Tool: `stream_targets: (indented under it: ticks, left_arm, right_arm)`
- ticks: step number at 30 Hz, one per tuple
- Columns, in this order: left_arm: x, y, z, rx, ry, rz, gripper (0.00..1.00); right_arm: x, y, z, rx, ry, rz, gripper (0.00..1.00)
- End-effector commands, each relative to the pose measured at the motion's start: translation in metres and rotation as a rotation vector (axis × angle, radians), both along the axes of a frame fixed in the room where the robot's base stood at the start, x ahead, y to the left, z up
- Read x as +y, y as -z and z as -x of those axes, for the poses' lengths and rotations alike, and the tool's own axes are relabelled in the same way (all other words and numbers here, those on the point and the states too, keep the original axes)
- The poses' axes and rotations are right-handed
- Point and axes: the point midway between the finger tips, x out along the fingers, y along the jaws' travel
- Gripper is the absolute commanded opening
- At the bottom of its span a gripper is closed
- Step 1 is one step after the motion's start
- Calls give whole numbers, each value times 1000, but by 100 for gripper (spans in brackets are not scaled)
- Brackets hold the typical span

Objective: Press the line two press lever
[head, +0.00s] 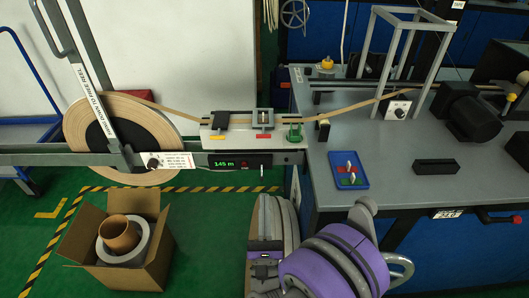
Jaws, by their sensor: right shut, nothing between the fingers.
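A white splice unit (290,146) carries the tan tape across its top, with a dark block, a grey clamp frame (264,121) and a green fitting (295,133). A short pale lever-like pin (262,172) hangs below its front, beside the green "145 m" display (224,164). A red-tipped handle (505,219) sticks out from the blue bench front at right. I cannot read which part is marked line two. My right gripper (268,206) is at lower centre, shut and empty, below and apart from the splice unit. My left gripper is out of view.
A large tape reel (118,132) stands at left behind a labelled grey arm (92,108). An open cardboard box (158,252) with a brown core sits on the green floor. The grey bench (395,170) holds a blue tray (348,183), a metal frame and a black motor (470,116).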

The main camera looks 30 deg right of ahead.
Motion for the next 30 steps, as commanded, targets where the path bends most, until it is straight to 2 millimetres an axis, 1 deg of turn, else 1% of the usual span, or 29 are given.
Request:
stream_targets:
  ticks: [5,8,17,18,21,24,30]
  left_arm:
    - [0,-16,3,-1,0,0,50]
    - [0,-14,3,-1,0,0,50]
    - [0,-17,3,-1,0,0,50]
    - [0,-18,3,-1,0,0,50]
    - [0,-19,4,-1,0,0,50]
    - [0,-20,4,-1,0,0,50]
    - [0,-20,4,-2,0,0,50]
  right_arm:
    - [-10,-18,-17,0,3,3,0]
    - [-16,-25,-31,1,4,2,0]
    - [-37,-57,-74,1,2,2,0]
    - [-36,-64,-74,1,0,2,0]
    - [-37,-78,-76,2,-1,1,0]
    - [-38,-87,-78,2,-1,2,0]
    - [-38,-94,-79,2,-1,2,0]
